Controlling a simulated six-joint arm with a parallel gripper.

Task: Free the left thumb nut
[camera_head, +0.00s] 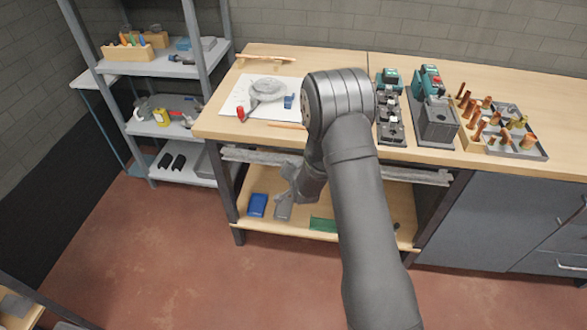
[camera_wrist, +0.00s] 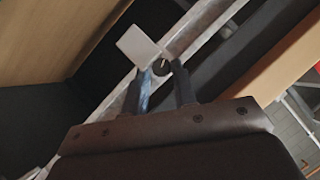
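In the wrist view a small dark round knob (camera_wrist: 161,66) with a pale line on its face appears to be the thumb nut. It sits on a grey rail, at the lower corner of a pale square plate (camera_wrist: 138,45). My gripper (camera_wrist: 164,72) has its two fingers apart, one on each side of the knob; I see no clear grip, and cannot tell whether either fingertip touches it. In the head view my gripper (camera_head: 289,197) is below the bench top's front edge, at the left part of the bench. The nut is not discernible there.
The wooden bench top (camera_head: 220,122) overhangs a grey rail (camera_head: 262,156) and a lower shelf (camera_head: 262,232) with a blue box (camera_head: 257,205). Grey cabinets (camera_head: 490,225) stand right, a shelving rack (camera_head: 165,70) left.

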